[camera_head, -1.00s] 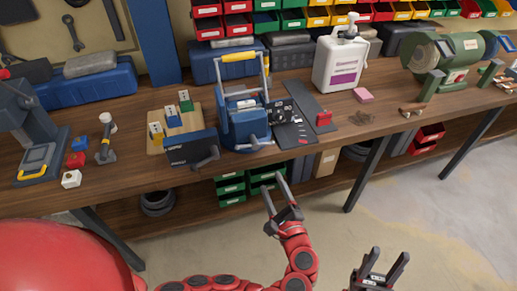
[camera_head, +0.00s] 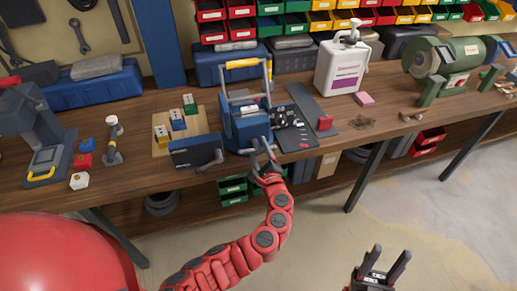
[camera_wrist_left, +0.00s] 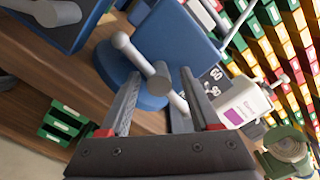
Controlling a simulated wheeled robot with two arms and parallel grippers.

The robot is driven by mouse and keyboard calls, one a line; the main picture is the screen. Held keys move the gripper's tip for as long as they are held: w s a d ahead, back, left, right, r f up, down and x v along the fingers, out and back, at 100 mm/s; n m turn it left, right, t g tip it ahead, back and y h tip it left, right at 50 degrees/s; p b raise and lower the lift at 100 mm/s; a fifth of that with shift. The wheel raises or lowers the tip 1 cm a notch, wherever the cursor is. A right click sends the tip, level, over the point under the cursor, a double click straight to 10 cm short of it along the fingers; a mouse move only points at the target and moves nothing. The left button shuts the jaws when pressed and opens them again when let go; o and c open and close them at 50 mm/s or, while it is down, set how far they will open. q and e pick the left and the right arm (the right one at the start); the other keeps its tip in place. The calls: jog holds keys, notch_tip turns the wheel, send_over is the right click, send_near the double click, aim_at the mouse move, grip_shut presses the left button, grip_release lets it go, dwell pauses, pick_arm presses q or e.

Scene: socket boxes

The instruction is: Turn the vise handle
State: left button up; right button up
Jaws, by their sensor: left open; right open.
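The blue vise (camera_head: 245,128) stands at the bench's front edge. In the left wrist view its blue body (camera_wrist_left: 182,42) fills the upper middle. Its grey handle (camera_wrist_left: 139,58) is a bar with a ball end on a round hub, running slantwise across the space in front of my left gripper. My left gripper (camera_head: 262,150) is open at the vise's front; its two fingers (camera_wrist_left: 155,95) lie on either side of the bar's lower part. Whether they touch it, I cannot tell. In the head view my gripper mostly hides the handle. My right gripper (camera_head: 386,262) is open and empty, low over the floor.
A dark blue block with a grey crank (camera_head: 195,150) stands just left of the vise. A black panel with switches (camera_head: 292,125) is close on the right. A white bottle (camera_head: 340,68) and a green grinder (camera_head: 450,65) stand further right. The floor at right is clear.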

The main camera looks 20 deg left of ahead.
pick_arm(q)
grip_shut()
jog(key=shift+f+b, duration=0.15)
jog(key=shift+b, duration=0.2)
dwell(0.7)
jog(key=shift+f+n+b, duration=0.1)
jog(key=shift+n+b, duration=0.3)
jog(key=shift+b, duration=0.1)
jog(key=n+b, duration=0.8)
jog(key=b, duration=0.4)
jog(key=shift+n+b, duration=0.9)
jog(key=shift+b, duration=0.25)
jog(key=shift+r+n+b, duration=0.2)
jog(key=shift+n+b, duration=1.6)
jog(key=shift+b, duration=0.65)
jog(key=shift+r+n+b, duration=0.2)
jog(key=shift+n+b, duration=1.6)
jog(key=shift+b, duration=0.6)
jog(key=shift+n+b, duration=1.7)
jog(key=shift+b, duration=0.6)
